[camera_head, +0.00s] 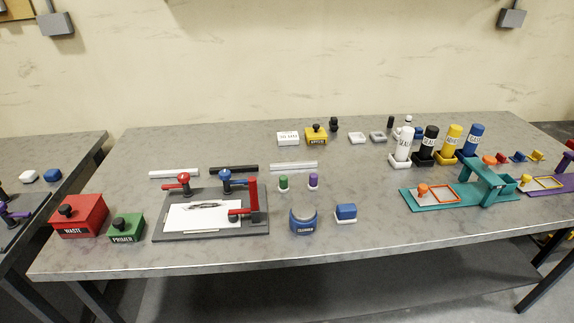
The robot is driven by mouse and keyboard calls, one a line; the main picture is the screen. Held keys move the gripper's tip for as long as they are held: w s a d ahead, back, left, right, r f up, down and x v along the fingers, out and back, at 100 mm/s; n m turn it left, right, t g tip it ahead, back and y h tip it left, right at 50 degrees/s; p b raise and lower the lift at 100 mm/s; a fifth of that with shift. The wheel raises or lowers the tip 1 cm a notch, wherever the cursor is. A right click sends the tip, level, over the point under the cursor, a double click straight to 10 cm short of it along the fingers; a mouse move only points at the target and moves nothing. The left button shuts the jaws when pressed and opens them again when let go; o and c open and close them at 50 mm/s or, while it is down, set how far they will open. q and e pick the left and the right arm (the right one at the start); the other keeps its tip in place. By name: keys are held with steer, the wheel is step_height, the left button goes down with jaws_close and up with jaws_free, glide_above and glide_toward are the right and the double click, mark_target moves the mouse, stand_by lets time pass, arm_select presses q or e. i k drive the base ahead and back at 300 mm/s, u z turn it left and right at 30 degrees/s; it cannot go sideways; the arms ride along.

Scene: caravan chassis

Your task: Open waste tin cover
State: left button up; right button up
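The cover looks closed. Neither of my grippers shows in the head view.
A green "PRIMER" tin (126,228) with a black knob stands close to the right of the waste tin. A dark clamping board (259,225) with red and blue clamps lies further right. The table (120,180) is bare behind the tins. A second table (60,147) stands at the left.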

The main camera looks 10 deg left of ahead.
mark_target(75, 207)
steer(key=u, duration=1.45)
steer(key=k, duration=1.1)
steer(key=u, duration=0.45)
steer(key=i, duration=1.4)
steer(key=z, duration=0.75)
